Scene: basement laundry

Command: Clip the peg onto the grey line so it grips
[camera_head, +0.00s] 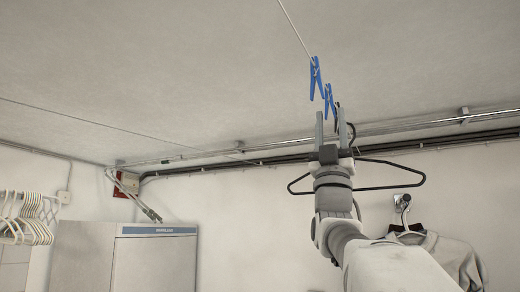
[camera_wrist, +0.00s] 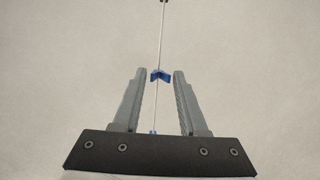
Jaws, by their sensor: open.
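Two blue pegs hang on a thin grey line (camera_head: 296,29) that runs down from the top of the head view. The upper-left peg (camera_head: 315,78) is clear of my gripper in the picture; the other peg (camera_head: 329,97) is at my fingertips. My gripper (camera_head: 330,111) points up, with its two grey fingers apart. In the wrist view the line (camera_wrist: 162,40) runs between the open fingers (camera_wrist: 160,73). A blue peg (camera_wrist: 161,76) shows between the tips, with a gap on each side. Another bit of blue (camera_wrist: 153,132) shows low, near the dark gripper body.
A black hanger (camera_head: 393,187) shows behind my wrist. Metal and dark pipes (camera_head: 430,120) run along the wall top. A shirt (camera_head: 440,252) hangs at right. White hangers (camera_head: 28,225) and a grey cabinet (camera_head: 155,262) are at left. A second thin line (camera_head: 110,127) crosses left.

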